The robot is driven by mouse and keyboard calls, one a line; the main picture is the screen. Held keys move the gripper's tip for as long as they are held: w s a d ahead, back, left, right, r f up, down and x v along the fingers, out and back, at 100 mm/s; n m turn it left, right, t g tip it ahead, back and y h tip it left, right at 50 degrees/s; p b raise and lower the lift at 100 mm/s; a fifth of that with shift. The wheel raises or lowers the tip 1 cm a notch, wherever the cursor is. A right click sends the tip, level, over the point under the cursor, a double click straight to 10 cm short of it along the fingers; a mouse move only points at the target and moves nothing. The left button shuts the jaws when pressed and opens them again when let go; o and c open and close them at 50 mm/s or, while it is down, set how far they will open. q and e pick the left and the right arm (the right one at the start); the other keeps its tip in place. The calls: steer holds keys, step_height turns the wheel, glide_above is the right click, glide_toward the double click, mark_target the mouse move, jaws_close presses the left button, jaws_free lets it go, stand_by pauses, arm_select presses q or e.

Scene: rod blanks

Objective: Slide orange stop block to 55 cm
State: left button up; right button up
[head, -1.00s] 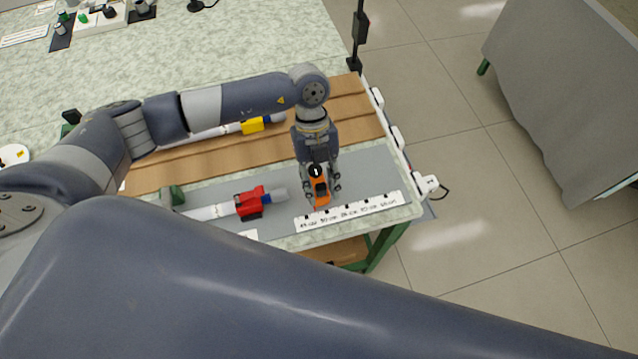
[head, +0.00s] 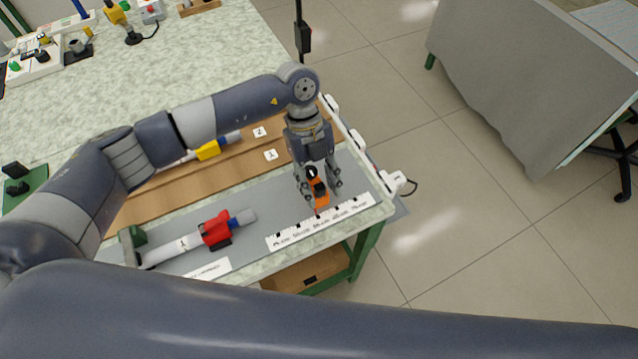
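The orange stop block (head: 321,199), with a black top part, stands on the grey strip (head: 270,205) behind a white printed scale (head: 290,237). Its front end is close to the middle tick of the scale, which appears to be the 55 cm one; the print is small. My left gripper (head: 320,190) points down over the block, one finger on each side, and appears shut on it. The finger contact is partly hidden. My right gripper is out of view.
A white rod with a blue end (head: 243,218) lies left of the block in a red clamp (head: 216,231). Behind it, a yellow clamp (head: 207,150) sits on another rod by the brown board (head: 160,195). White fittings (head: 391,183) line the table's right edge.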

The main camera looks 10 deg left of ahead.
mark_target(310, 171)
arm_select(q)
steer(key=shift+w+a+r, duration=0.1)
steer(key=shift+r, duration=0.2)
steer(key=v, duration=1.1)
steer(key=shift+r, duration=0.2)
